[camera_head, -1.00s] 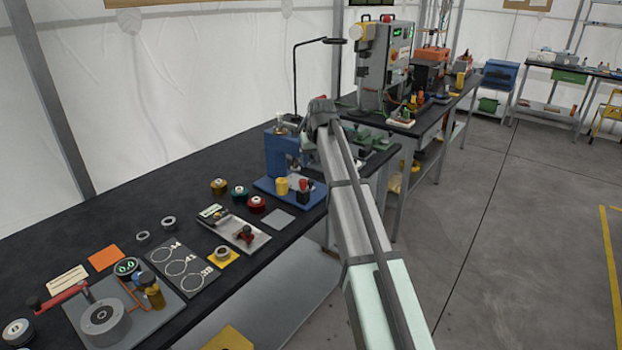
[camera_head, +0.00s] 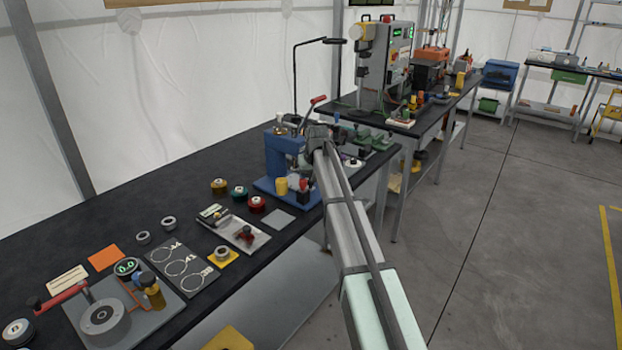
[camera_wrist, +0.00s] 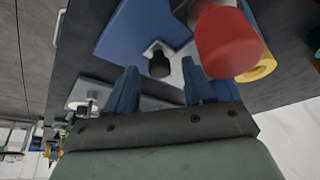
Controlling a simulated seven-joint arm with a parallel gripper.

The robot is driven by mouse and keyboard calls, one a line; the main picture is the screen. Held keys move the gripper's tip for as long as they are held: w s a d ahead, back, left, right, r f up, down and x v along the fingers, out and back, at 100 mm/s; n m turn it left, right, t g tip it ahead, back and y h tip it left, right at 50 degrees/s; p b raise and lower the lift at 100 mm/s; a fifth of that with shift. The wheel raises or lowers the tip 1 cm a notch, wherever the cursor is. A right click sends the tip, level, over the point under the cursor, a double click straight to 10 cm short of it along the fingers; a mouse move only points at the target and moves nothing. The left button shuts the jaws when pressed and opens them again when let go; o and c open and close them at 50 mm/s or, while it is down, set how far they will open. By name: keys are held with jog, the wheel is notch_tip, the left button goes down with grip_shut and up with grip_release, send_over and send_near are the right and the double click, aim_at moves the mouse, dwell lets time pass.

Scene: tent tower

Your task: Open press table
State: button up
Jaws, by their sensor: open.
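The blue press (camera_head: 283,152) stands on the dark workbench (camera_head: 130,200). Its red-tipped lever (camera_head: 318,99) slants up to the right, above my wrist. In the wrist view a blue plate (camera_wrist: 140,30) with a dark round part lies beyond the fingertips. A large red knob (camera_wrist: 224,40) is close beside the right finger. I cannot tell whether they touch.
A yellow cup (camera_head: 281,186) and a red-topped dark piece (camera_head: 304,186) stand on the press base, near my arm. Coloured spools (camera_head: 239,193) and a metal tray (camera_head: 233,231) lie to the left. A second table (camera_head: 420,125) stands behind.

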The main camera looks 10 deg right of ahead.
jog(key=shift+c, duration=0.2)
grip_shut()
dwell(0.3)
jog(key=s+d, duration=0.6)
jog(key=shift+o, duration=0.2)
grip_release()
jog(key=shift+r, duration=0.1)
jog(key=v, duration=1.3)
jog(key=shift+r, duration=0.3)
